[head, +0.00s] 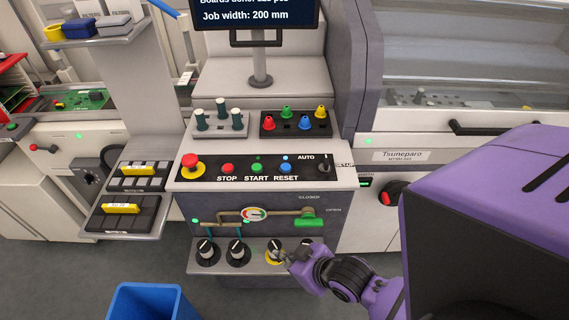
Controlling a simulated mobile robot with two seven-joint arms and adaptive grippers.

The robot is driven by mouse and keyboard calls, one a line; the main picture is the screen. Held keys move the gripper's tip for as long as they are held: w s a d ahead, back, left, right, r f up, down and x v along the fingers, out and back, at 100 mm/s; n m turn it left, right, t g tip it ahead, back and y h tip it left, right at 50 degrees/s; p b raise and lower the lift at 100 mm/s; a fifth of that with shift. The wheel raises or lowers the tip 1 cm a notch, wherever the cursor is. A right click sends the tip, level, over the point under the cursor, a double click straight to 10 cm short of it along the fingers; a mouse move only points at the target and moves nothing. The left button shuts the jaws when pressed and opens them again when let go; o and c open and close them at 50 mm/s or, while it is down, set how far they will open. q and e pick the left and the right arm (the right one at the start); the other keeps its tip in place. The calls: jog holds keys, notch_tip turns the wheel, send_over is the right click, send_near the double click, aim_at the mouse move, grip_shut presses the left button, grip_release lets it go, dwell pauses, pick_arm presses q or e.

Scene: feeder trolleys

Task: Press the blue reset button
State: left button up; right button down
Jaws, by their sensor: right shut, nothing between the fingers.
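The blue reset button (286,168) sits on the black control strip, above the RESET label, at the right of the green START button (257,168) and the red STOP button (227,169). A small blue light shows just above it. My right gripper (286,256) is shut and empty. It is below and in front of the panel, by the knob with the yellow base (274,251), well below the blue button. I cannot tell whether it touches that knob. My left gripper is not in view.
A red emergency stop (190,163) stands left of the buttons and an AUTO selector (324,166) right. A green valve handle (309,220) and a gauge (254,213) are on the front face. Other knobs (208,251) line the lower shelf. A blue bin (152,303) stands on the floor.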

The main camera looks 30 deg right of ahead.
jog(key=w+d+r+n, duration=0.2)
jog(key=w+r+n, duration=0.3)
jog(key=w+r, duration=0.7)
notch_tip(320, 180, up, 16)
jog(key=r+n+p, duration=0.1)
jog(key=n, duration=0.1)
send_over(286, 168)
jog(key=a, duration=0.2)
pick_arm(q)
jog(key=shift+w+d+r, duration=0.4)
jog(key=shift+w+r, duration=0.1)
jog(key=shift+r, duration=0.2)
pick_arm(e)
jog(key=shift+w+d+f+h, duration=0.15)
jog(key=shift+w+f+h, duration=0.1)
jog(key=shift+w+h, duration=0.1)
jog(key=shift+f, duration=0.1)
notch_tip(286, 168, down, 7)
jog(key=shift+r+b, duration=0.2)
jog(key=shift+b, duration=0.65)
jog(key=shift+f, duration=0.95)
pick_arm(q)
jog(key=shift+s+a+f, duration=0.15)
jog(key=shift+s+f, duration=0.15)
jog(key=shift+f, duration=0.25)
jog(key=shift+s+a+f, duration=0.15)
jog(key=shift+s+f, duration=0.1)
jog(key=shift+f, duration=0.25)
